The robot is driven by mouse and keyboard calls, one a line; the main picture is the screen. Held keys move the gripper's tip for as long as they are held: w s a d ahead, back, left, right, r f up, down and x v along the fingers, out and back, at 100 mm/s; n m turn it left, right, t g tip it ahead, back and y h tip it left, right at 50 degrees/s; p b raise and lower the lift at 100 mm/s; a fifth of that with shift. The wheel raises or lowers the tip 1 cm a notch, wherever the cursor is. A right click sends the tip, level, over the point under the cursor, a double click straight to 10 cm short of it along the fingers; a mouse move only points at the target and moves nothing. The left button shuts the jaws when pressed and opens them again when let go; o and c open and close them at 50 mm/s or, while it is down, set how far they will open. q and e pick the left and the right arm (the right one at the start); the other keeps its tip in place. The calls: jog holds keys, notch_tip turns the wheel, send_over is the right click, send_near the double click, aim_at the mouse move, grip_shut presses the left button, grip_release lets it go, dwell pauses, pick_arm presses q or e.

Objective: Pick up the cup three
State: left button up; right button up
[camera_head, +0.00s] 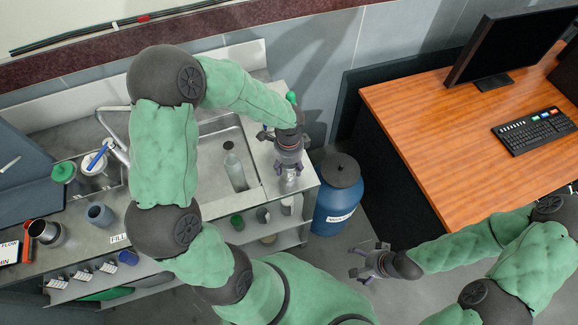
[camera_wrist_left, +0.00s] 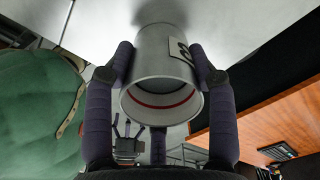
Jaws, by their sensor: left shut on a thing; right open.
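I cannot tell whether the cup touches the counter. My right gripper (camera_head: 366,262) is open and empty above the floor.
Cups, including a green one (camera_head: 237,221), sit on the shelf below. A blue barrel (camera_head: 338,200) stands beside the counter. A wooden desk (camera_head: 430,140) with a keyboard (camera_head: 533,131) and monitor (camera_head: 508,48) is at right.

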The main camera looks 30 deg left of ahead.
pick_arm(q)
jog(key=shift+r, duration=0.1)
jog(key=shift+r+p, duration=0.45)
jog(key=shift+r, duration=0.95)
jog(key=shift+s+r, duration=0.15)
jog(key=shift+r, duration=0.2)
jog(key=s+r+p, duration=0.3)
jog(key=s+r, duration=0.6)
jog(key=s, duration=0.4)
jog(key=shift+a, duration=0.2)
